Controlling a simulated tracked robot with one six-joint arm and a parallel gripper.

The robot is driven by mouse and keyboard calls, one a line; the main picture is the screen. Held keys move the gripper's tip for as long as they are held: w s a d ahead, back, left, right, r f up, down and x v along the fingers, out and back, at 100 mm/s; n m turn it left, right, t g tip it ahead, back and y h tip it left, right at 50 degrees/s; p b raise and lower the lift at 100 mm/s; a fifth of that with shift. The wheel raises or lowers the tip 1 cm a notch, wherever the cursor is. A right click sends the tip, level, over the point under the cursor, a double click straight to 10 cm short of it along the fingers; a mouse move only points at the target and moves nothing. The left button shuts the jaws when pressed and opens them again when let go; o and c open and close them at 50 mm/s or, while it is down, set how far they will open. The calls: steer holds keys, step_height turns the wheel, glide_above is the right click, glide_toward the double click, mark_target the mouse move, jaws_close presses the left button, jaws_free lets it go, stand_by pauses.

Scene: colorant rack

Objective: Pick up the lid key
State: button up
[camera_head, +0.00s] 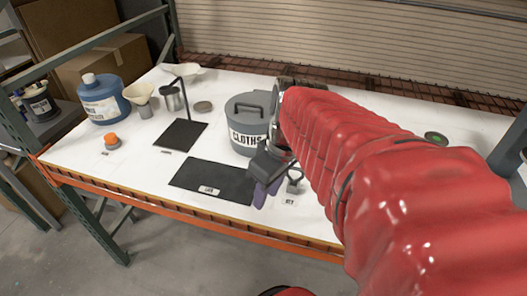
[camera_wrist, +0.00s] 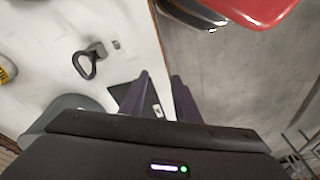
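The lid key (camera_head: 294,184) is a small dark grey piece with a ring-like handle, on the white table beside a small label near the front edge. In the wrist view the lid key (camera_wrist: 88,62) lies left of my fingers, its loop and block both showing, with the label just beyond it. My gripper (camera_head: 267,192) has two purple fingers and hangs just left of the lid key, apart from it. In the wrist view my gripper (camera_wrist: 160,78) is open, with nothing between its fingers.
A grey lidded bin marked CLOTHS (camera_head: 247,139) stands behind my gripper. A black mat (camera_head: 205,178) with a label lies to the left. Further left are a black stand (camera_head: 180,135), an orange-capped item (camera_head: 112,141) and a blue jug (camera_head: 104,101). The table's orange front edge (camera_head: 180,208) is close.

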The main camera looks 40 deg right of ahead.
steer(key=s+d+r+n+t, duration=0.2)
steer(key=d+r+n, duration=0.3)
steer(key=d+r, duration=0.6)
steer(key=d, duration=0.3)
steer(key=shift+t, duration=0.3)
steer(key=shift+s+d, duration=0.1)
steer(key=x, duration=0.8)
steer(key=shift+f, duration=0.25)
steer(key=shift+x, duration=2.75)
steer(key=shift+r, duration=0.15)
jaws_close()
